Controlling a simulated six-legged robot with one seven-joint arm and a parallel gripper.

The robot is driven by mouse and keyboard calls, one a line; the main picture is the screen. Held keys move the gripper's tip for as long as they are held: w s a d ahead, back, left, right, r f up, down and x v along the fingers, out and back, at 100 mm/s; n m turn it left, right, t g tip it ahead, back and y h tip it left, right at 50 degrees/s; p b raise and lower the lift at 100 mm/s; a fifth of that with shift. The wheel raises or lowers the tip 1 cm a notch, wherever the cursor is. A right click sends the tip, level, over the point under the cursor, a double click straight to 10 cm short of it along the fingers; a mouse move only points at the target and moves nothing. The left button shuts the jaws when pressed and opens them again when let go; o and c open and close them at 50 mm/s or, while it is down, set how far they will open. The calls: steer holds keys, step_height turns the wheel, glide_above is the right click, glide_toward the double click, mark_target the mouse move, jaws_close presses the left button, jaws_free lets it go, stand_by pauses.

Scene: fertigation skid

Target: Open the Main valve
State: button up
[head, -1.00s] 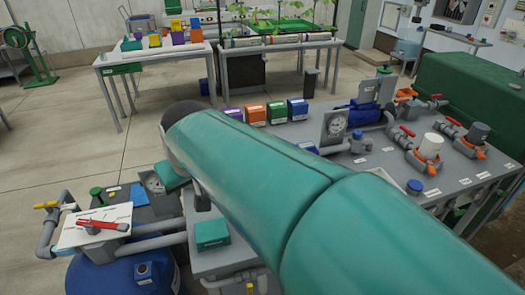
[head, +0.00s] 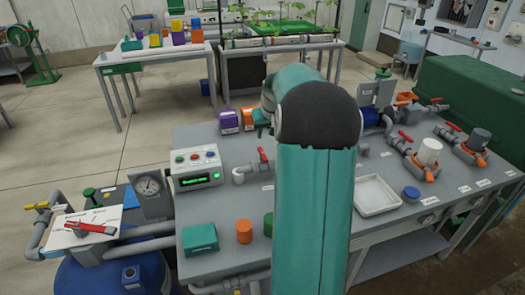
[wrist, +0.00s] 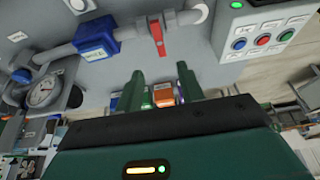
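In the wrist view a red-handled valve (wrist: 157,38) sits on a grey pipe between a blue meter (wrist: 95,40) and a control box. In the head view a matching red handle (head: 263,155) stands just right of that box. Other red handles show at the right (head: 405,136) and on a white panel at the left (head: 92,227). The labels are too small to read, so I cannot tell which valve is Main. My gripper (wrist: 160,85) is open, with its two fingers apart and nothing held, and the red handle lies beyond the fingertips. My arm hides its fingers in the head view.
The control box (head: 196,167) with several buttons, a green box (head: 200,238), an orange cap (head: 244,231) and a white tray (head: 377,195) stand on the grey bench (head: 215,215). A gauge (head: 148,187) is at the left. My arm covers the bench's middle.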

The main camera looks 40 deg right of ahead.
mark_target(263, 154)
steer(key=x, duration=1.3)
steer(key=shift+d+f, duration=0.1)
steer(key=shift+d, duration=0.05)
jaws_close()
